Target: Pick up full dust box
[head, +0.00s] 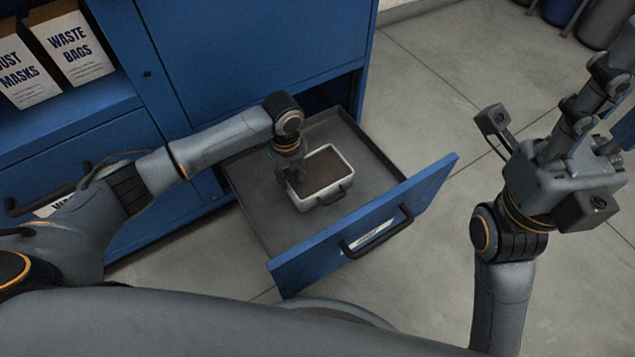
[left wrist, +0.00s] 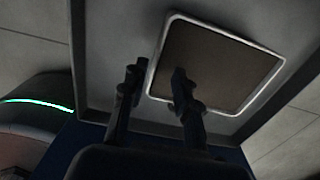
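The dust box (head: 341,163) is a white-rimmed rectangular tray filled with brown dust, sitting in an open blue drawer (head: 377,237). It has a dark handle on its front side. My left gripper (head: 290,187) points down at the box's left side. In the left wrist view, the box (left wrist: 222,62) shows its pale rim, and my left gripper (left wrist: 157,85) has its fingers apart, one outside the rim and one over the dust. Contact with the wall cannot be told. My right gripper (head: 600,90) is raised at the right, away from the drawer, with nothing visible in it.
The drawer floor around the box is bare. The blue cabinet (head: 255,50) stands behind, with dust masks (head: 22,70) and waste bags (head: 72,48) cartons on a shelf at left. Dark cylinders (head: 602,22) stand at the far right. The concrete floor (head: 425,95) is clear.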

